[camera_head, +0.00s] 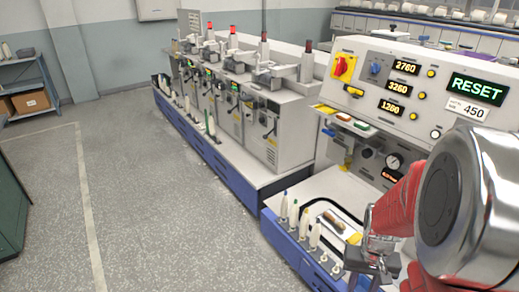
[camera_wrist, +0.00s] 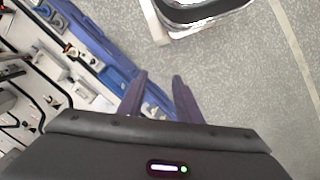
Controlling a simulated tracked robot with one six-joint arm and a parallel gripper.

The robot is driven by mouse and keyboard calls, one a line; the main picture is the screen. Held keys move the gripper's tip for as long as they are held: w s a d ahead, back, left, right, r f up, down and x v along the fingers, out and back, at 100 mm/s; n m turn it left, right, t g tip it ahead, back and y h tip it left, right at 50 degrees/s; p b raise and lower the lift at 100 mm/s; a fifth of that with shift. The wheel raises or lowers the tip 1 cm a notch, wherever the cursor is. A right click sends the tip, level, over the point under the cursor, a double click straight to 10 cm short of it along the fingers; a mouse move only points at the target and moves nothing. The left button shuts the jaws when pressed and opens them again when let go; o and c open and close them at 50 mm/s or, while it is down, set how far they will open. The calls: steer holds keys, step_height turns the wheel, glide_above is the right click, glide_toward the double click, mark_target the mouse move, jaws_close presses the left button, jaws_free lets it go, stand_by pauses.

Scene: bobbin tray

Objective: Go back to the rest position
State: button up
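My gripper (camera_wrist: 160,80) shows in the wrist view with its two dark fingers apart. Only floor and part of the blue machine front show between them, so it is open and empty. In the head view my gripper (camera_head: 372,250) is at the lower right, in front of the near machine and partly covered by my own arm. A bobbin tray (camera_head: 308,262) with a blue front lies left of it. Several white bobbins (camera_head: 314,235) stand upright in a row along the tray. Whether the gripper touches the tray cannot be told.
The control panel (camera_head: 395,88) with lit displays and a RESET sign rises behind my arm. A row of spinning machines (camera_head: 240,110) runs back along the middle. Grey floor (camera_head: 150,215) is clear at left. A blue shelf (camera_head: 28,85) with cardboard boxes stands far left.

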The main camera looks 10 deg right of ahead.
steer(key=s+a+r+n+t, duration=0.1)
steer(key=a+r+n+t, duration=0.4)
steer(key=a+r, duration=1.4)
step_height(320, 180, up, 3)
steer(key=shift+a+r+n+t, duration=0.2)
steer(key=shift+a+n+t, duration=0.15)
steer(key=shift+t, duration=0.35)
steer(key=shift+s, duration=0.15)
